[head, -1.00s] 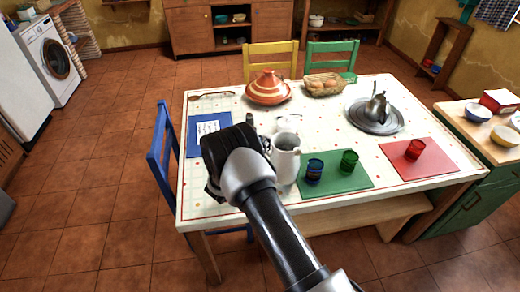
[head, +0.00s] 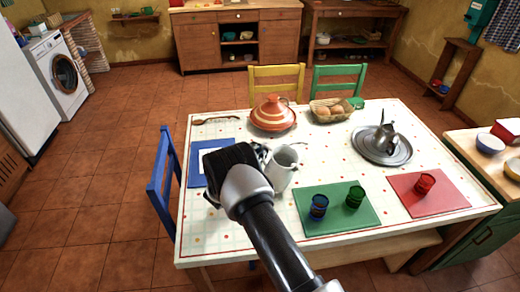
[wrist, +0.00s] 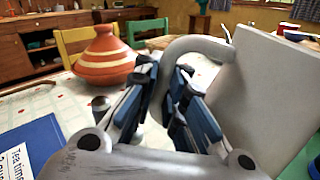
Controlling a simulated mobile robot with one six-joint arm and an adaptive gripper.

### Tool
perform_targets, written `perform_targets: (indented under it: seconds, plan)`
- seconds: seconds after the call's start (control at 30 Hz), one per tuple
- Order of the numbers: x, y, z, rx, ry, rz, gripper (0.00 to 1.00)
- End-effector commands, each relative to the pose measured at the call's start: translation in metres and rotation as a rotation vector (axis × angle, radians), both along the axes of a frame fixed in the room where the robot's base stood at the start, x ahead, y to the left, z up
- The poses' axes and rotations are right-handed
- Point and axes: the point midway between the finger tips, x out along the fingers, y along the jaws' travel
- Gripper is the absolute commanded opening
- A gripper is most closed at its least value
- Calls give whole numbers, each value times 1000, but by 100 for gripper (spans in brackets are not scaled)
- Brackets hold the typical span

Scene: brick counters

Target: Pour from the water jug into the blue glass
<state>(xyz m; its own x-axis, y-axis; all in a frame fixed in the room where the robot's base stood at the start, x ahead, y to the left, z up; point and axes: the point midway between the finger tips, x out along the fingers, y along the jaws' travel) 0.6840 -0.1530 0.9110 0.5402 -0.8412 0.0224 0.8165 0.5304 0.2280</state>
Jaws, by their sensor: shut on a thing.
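The white water jug (head: 281,170) is in the head view, roughly upright, behind and left of the blue glass; whether its base touches the table is unclear. The blue glass (head: 318,207) stands upright on the left part of the green mat (head: 337,223); its contents are too small to tell. My gripper (head: 262,154) is left of the jug, its fingers partly hidden by my wrist. In the wrist view my gripper (wrist: 165,76) is shut on the handle of the jug (wrist: 262,95), whose body fills the right side.
A green glass (head: 355,196) stands right of the blue one. A red glass (head: 425,184) is on a red mat (head: 440,200). A striped tagine (head: 273,114), a basket (head: 330,111) and a metal tray (head: 395,154) stand farther back. A blue booklet (head: 197,174) lies left.

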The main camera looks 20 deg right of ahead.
Motion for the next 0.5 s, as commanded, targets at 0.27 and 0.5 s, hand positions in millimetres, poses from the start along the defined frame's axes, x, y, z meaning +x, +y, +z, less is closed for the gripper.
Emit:
perform_targets:
  seconds: [0.27,0.5]
  plan:
    - [-11,-6,25,75,-160,-1,0]
    - [-26,-14,33,124,-257,-2,0]
